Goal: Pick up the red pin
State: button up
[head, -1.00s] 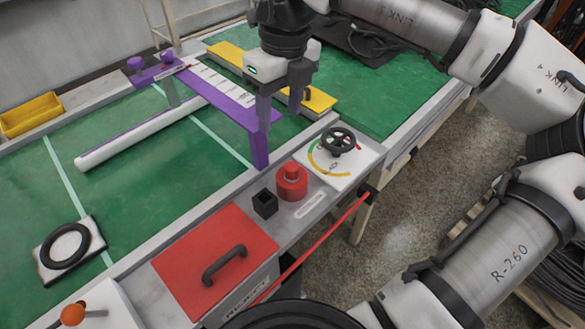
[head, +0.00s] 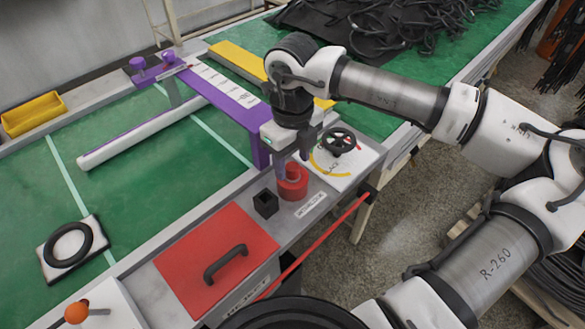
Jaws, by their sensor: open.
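A squat red cylinder with a narrower red knob on top (head: 293,186) stands on the grey ledge at the front of the bench. It is the most pin-like red piece I can make out, but I cannot tell for sure that it is the red pin. My gripper (head: 291,164) is open and points down over it. The fingers are at about the knob's height in the picture, one appearing on either side. I cannot tell whether they touch it. The gripper hides part of the knob.
A small black square holder (head: 265,203) stands just left of the red cylinder. A black handwheel (head: 338,142) on a white dial plate is to its right. The purple bridge (head: 228,105) is close behind my gripper. A red lid with a black handle (head: 205,250) is at front left.

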jog(key=shift+f, duration=0.8)
jog(key=c, duration=1.1)
jog(key=shift+o, duration=0.2)
